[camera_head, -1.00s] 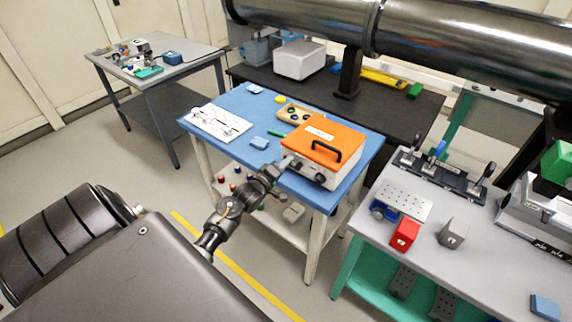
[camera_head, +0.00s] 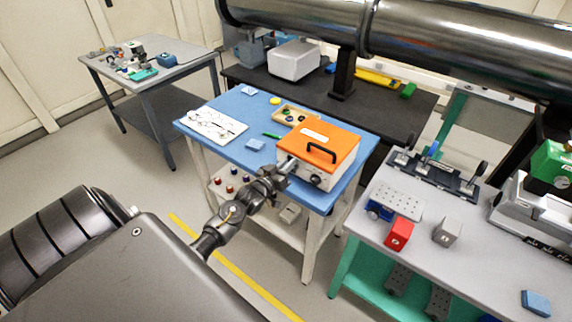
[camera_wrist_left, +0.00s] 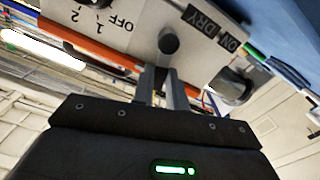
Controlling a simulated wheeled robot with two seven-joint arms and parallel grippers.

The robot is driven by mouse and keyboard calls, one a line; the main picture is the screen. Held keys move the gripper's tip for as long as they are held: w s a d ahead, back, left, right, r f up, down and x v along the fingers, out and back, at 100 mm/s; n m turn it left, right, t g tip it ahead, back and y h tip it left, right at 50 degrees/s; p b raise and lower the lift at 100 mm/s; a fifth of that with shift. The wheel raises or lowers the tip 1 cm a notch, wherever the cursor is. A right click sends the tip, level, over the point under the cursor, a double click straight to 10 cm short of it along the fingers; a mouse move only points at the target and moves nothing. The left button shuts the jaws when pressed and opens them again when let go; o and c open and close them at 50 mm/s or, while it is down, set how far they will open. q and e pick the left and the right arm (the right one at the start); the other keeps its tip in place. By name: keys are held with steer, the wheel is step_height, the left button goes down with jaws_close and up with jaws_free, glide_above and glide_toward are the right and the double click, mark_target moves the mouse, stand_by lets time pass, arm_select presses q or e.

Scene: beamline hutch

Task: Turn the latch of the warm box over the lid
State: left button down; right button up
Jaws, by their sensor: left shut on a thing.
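The warm box has an orange lid (camera_head: 340,142) with a black handle and a pale body (camera_head: 322,181). It stands at the right front of the blue table, lid down. My left gripper (camera_head: 289,168) is at the box's front face, left of its dark knob (camera_head: 316,181). In the left wrist view, the fingers (camera_wrist_left: 165,88) are close together at the front panel, below a round dark part (camera_wrist_left: 168,43), which seems to be the latch. They are shut on it, though the contact is mostly hidden. My right gripper is out of view.
The blue table (camera_head: 221,150) also holds a white board (camera_head: 213,123), a small tray (camera_head: 296,115) and small items. A grey bench (camera_head: 470,250) with fixtures stands at right. A large metal pipe (camera_head: 440,40) crosses above the dark table behind.

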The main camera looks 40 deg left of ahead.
arm_select(q)
steer(key=shift+d+r+m, duration=0.15)
steer(key=shift+d+m, duration=0.2)
steer(key=shift+m, duration=0.85)
steer(key=c, duration=1.4)
jaws_free()
steer(key=shift+d, duration=0.1)
steer(key=shift+s, duration=0.1)
steer(key=shift+s+f, duration=0.2)
steer(key=shift+s, duration=0.1)
steer(key=s+b, duration=0.3)
steer(key=s, duration=0.7)
steer(key=shift+r, duration=0.2)
